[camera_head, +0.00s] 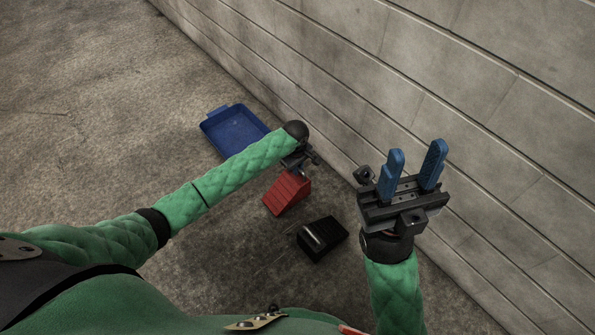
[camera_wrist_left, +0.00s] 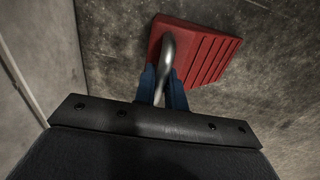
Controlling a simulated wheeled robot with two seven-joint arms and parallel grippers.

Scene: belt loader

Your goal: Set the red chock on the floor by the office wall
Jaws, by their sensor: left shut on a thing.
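The red chock (camera_head: 288,194) is a ribbed wedge low by the grey wall in the head view. In the left wrist view the red chock (camera_wrist_left: 205,55) has a bent metal handle (camera_wrist_left: 168,55) rising from it. My left gripper (camera_head: 301,170) is at the chock's upper end, and in the wrist view its blue fingers (camera_wrist_left: 163,88) are shut on the handle. I cannot tell whether the chock touches the floor. My right gripper (camera_head: 412,172) is open and empty, its blue fingers pointing up beside the wall.
A black chock (camera_head: 322,238) with a metal handle is on the floor nearer me. A blue tray (camera_head: 213,126) lies beyond my left forearm. The block wall (camera_head: 430,75) runs along the right. Open concrete floor (camera_head: 90,110) spreads to the left.

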